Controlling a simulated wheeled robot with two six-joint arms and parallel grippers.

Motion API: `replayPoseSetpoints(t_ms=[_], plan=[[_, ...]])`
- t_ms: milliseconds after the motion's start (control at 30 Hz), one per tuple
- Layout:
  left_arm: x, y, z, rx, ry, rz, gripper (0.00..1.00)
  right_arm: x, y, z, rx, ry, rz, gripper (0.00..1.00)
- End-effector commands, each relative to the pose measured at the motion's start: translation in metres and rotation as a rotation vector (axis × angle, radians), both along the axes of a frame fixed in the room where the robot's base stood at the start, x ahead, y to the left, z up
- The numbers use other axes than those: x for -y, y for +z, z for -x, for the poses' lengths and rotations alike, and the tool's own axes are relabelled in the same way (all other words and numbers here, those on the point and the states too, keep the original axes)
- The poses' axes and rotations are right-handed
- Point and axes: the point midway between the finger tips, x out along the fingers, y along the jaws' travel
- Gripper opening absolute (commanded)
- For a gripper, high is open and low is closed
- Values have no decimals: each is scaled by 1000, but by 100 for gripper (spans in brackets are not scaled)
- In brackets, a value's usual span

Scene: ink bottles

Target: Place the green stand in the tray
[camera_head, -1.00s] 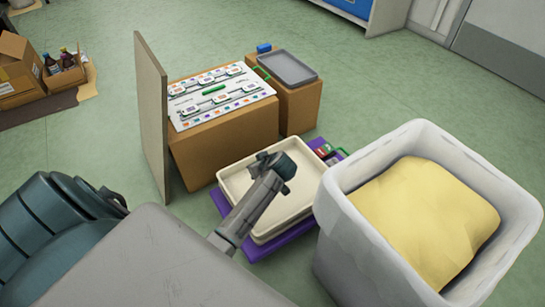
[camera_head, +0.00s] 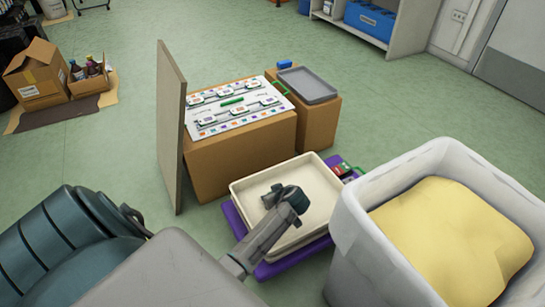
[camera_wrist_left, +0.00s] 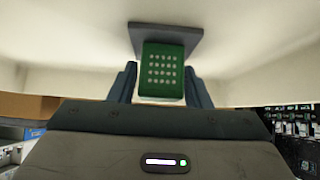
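The green stand (camera_wrist_left: 162,72) shows in the left wrist view as a green block with rows of white dots on a grey square plate (camera_wrist_left: 166,39). My left gripper (camera_wrist_left: 162,86) has a finger on each side of the block and appears shut on it. A pale surface fills the view beyond the plate. I cannot tell whether the plate touches it. In the head view, the end of my left arm (camera_head: 291,199) is over the cream tray (camera_head: 318,185), and the stand is hidden. My right gripper is not in view.
The cream tray is on a purple base (camera_head: 264,270). A white bin (camera_head: 350,243) with yellow contents is close on its right. Behind the tray are cardboard boxes (camera_head: 235,155) with a label sheet and a grey tray (camera_head: 307,85). A tall panel (camera_head: 171,130) stands left of the boxes.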

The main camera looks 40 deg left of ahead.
Motion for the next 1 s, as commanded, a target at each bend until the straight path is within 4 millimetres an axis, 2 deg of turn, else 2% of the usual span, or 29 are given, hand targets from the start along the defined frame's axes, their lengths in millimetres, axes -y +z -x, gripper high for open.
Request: replayPoseSetpoints(t_ms=[300, 433, 800, 1000], plan=[[0, 1, 0, 0, 0, 0, 54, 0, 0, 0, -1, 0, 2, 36], [5, 8, 2, 1, 0, 2, 54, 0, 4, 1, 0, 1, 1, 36], [54, 62, 22, 1, 0, 4, 54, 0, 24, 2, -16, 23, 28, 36], [73, 81, 30, 1, 1, 3, 54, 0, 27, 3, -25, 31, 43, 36]])
